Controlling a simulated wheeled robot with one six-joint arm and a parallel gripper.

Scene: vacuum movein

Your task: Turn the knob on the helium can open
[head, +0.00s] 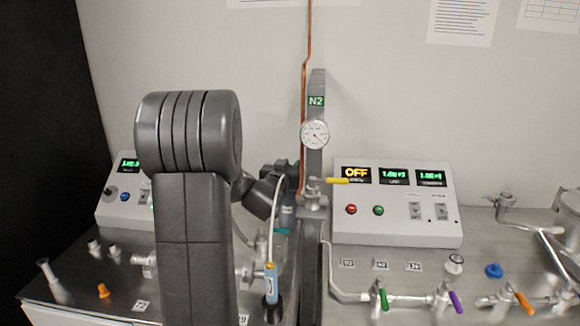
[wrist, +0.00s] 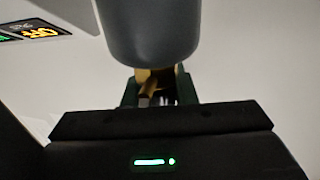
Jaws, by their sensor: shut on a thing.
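In the wrist view, a smooth grey rounded body (wrist: 148,30), which looks like the helium can, fills the top middle. A small brass-coloured knob or valve part (wrist: 150,80) shows at its end. My gripper (wrist: 158,88) has its dark green fingers on either side of this brass part and is shut on it. The grey body hides part of the grip, so the knob's exact angle cannot be told. In the head view my arm covers the middle left, and I cannot make out the can or the grip clearly.
In the head view a control box (head: 395,229) with an OFF display stands right of the N2 post and gauge (head: 314,134). Coloured valves, including a green one (head: 383,299), line the front right. A copper pipe (head: 305,80) runs up the wall.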

